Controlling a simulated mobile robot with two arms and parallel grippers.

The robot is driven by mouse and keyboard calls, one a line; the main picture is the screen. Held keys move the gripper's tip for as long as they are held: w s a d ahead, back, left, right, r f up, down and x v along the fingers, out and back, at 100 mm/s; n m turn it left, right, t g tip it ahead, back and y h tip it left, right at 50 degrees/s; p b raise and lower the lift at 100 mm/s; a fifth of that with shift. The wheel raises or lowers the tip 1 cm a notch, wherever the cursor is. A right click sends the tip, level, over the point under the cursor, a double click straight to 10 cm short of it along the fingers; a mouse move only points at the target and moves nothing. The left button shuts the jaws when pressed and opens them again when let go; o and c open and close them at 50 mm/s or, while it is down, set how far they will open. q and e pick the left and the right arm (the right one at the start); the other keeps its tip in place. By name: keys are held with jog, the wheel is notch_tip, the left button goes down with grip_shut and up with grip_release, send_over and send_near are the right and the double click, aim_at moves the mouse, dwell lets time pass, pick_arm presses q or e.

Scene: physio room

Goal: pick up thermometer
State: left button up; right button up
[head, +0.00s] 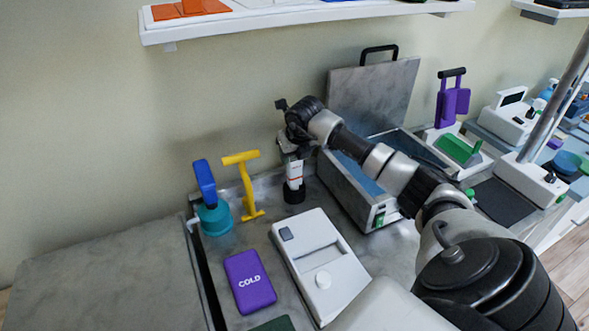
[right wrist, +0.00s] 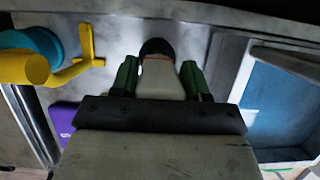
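A white, upright device with red markings and a black lower end, which looks like the thermometer (head: 294,183), stands at the back of the grey counter, left of the open case. My right gripper (head: 292,155) reaches down over its upper part. In the right wrist view the thermometer's pale body (right wrist: 161,78) and black end lie between the two green-padded fingers (right wrist: 160,82). My left gripper is not in view.
A yellow stand (head: 246,185) and a teal-and-blue pump bottle (head: 210,200) are close on the left. The grey open case (head: 345,188) is close on the right. A purple COLD pack (head: 249,281) and a white device (head: 318,262) lie in front.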

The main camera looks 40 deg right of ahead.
jog(key=c, duration=0.7)
jog(key=shift+r, duration=0.1)
